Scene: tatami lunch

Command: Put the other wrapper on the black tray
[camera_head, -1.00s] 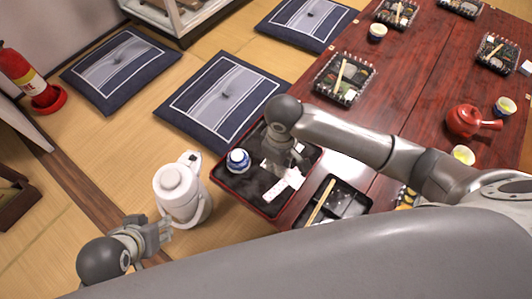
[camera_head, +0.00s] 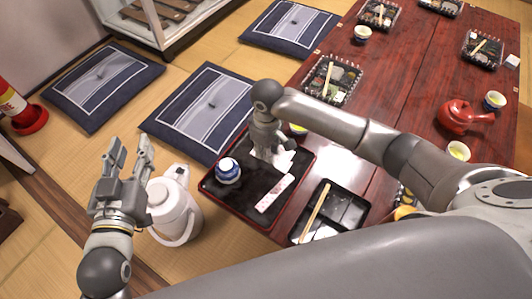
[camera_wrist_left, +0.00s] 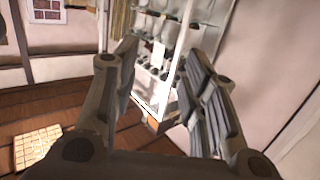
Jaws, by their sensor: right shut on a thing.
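The black tray (camera_head: 235,203) with a red rim lies at the table's near left corner. A white printed wrapper (camera_head: 275,193) lies flat on its right part. My right gripper (camera_head: 270,150) points down over the tray's far part. It is shut on a white wrapper (camera_head: 285,161), partly hidden by the fingers; whether this touches the tray I cannot tell. My left gripper (camera_head: 128,165) is open and empty, raised with fingers pointing up, beside the white pot. Its open fingers also show in the left wrist view (camera_wrist_left: 160,95).
A blue and white lidded cup (camera_head: 228,170) stands on the tray's left part. A black divided box (camera_head: 345,212) with chopsticks sits right of the tray. A white pot (camera_head: 172,207) stands on the floor left of the table.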

